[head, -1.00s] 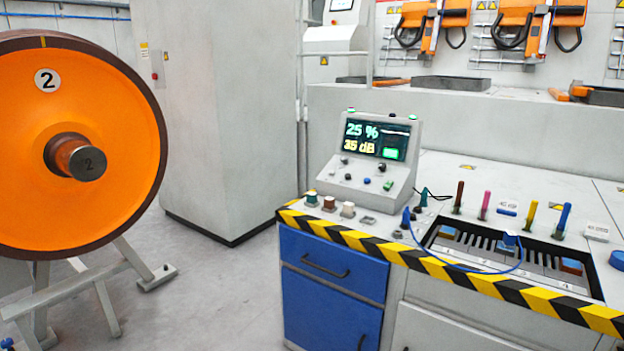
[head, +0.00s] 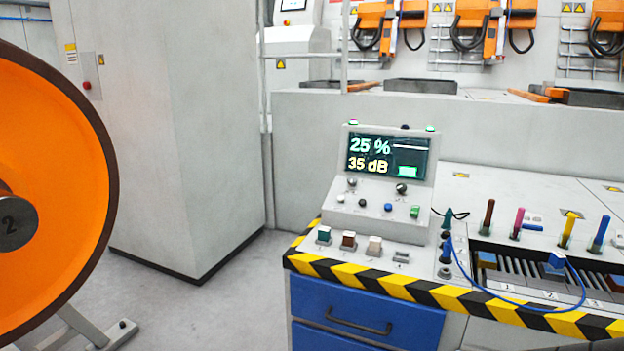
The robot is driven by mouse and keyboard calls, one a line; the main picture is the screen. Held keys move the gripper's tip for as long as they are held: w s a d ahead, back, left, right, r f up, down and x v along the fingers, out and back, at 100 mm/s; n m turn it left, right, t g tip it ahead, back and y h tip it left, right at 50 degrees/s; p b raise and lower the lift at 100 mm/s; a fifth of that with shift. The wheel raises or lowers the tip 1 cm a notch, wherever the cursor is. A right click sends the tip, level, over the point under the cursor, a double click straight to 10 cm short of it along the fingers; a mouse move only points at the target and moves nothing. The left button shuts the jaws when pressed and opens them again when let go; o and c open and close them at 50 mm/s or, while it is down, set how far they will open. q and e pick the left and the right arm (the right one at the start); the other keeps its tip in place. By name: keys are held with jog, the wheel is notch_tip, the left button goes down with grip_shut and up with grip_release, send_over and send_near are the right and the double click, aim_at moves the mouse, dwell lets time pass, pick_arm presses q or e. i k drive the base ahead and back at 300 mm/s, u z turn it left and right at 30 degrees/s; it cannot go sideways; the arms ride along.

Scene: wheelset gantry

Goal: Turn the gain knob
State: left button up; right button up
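The grey control console (head: 378,206) stands on the bench in the head view. Its screen (head: 388,157) reads 25 % and 35 dB. No readable label shows which one is the gain knob. Below them are a white button, a black one, a blue one (head: 388,207) and a green switch (head: 414,211). Neither of my grippers is in view.
A bench edge with black-and-yellow stripes (head: 350,276) runs in front of the console, above blue drawers (head: 365,310). A blue cable (head: 482,287) loops over the edge at right. A large orange wheel (head: 50,160) stands at left. Floor between wheel and bench is clear.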

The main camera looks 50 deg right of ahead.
aim_at(400, 188)
jog(key=z, duration=0.3)
jog(key=i, duration=1.45)
jog(key=z, duration=0.95)
